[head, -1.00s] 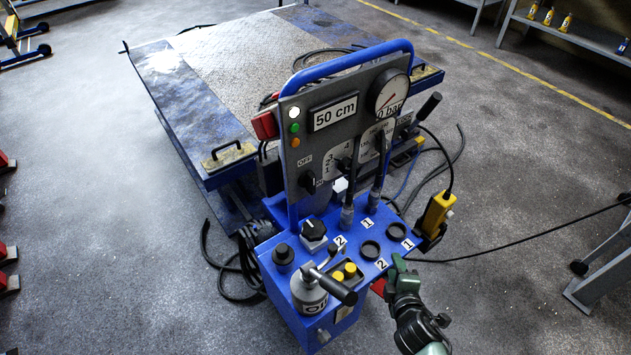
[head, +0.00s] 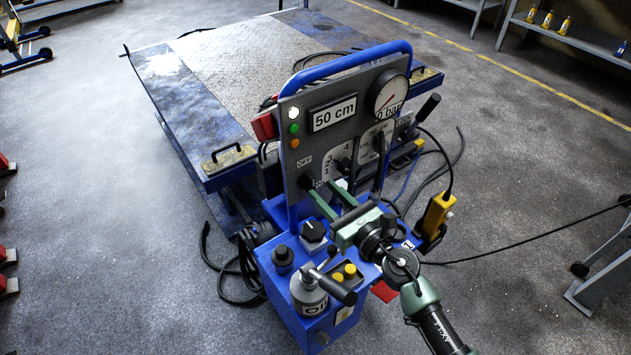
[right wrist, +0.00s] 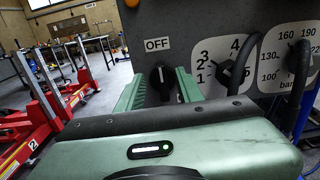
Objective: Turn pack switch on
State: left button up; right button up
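The pack switch (head: 306,182) is a black knob low on the left of the grey control panel, below the OFF label (head: 304,161). In the right wrist view the switch (right wrist: 161,78) appears upright under the OFF label (right wrist: 157,44). My right gripper (head: 325,197) is open, its two green fingers pointing at the panel. In the right wrist view one finger is on each side of the knob, with gaps visible; I cannot tell whether either touches it. My left gripper is not in view.
To the right of the switch are two lever selectors with number scales (right wrist: 222,62). A blue box (head: 284,320) below the panel carries an oil can (head: 308,293), a black knob (head: 313,231) and yellow buttons (head: 344,272). A yellow pendant (head: 436,215) hangs at the right.

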aim_at(313, 181)
jog(key=shift+x, duration=2.25)
grip_shut()
